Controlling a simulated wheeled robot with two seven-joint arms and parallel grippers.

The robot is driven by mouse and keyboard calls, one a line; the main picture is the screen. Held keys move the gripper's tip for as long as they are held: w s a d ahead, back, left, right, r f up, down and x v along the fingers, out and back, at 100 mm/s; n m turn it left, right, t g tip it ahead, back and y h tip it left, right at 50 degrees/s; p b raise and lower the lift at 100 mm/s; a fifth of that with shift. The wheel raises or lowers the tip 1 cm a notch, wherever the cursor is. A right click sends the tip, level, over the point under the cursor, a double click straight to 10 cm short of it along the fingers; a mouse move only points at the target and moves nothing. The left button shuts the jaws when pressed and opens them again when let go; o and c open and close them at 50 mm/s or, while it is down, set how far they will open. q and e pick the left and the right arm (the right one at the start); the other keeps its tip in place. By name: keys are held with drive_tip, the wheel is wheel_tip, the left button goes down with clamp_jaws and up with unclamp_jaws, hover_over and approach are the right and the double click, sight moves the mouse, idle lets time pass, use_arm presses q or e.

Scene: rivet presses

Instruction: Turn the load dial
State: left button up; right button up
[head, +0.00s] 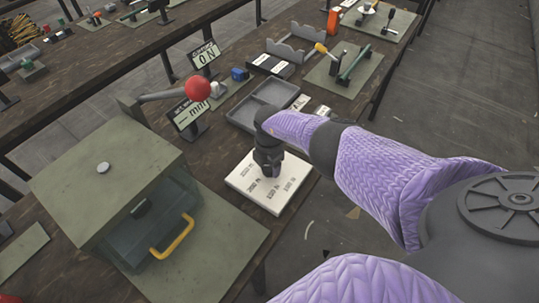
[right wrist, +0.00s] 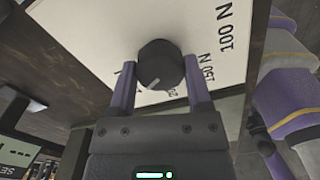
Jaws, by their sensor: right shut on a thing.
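The load dial (right wrist: 158,66) is a dark round knob with a pale pointer line, set on a white plate marked with numbers and N. In the right wrist view the line points down and slightly left, toward the lower labels, some of which the fingers hide. The white dial plate (head: 238,181) lies at the table's near edge in the head view. My right gripper (right wrist: 160,72) is shut on the dial, one finger on each side. In the head view my right gripper (head: 268,163) hides the dial from above. My left gripper is in neither view.
Left of the plate stands a green press box (head: 107,165) with a yellow handle (head: 174,237) and a red-balled lever (head: 197,88). Behind are small sign displays (head: 204,54) and a grey divided tray (head: 240,117). Open floor lies right of the table.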

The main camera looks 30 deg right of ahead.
drive_tip(key=o, duration=1)
drive_tip(key=shift+o, duration=1)
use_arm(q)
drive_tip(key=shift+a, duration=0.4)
use_arm(e)
drive_tip(key=shift+o, duration=0.4)
wheel_tip(320, 180, up, 10)
drive_tip(key=p, duration=0.7)
drive_tip(key=shift+f, duration=0.15)
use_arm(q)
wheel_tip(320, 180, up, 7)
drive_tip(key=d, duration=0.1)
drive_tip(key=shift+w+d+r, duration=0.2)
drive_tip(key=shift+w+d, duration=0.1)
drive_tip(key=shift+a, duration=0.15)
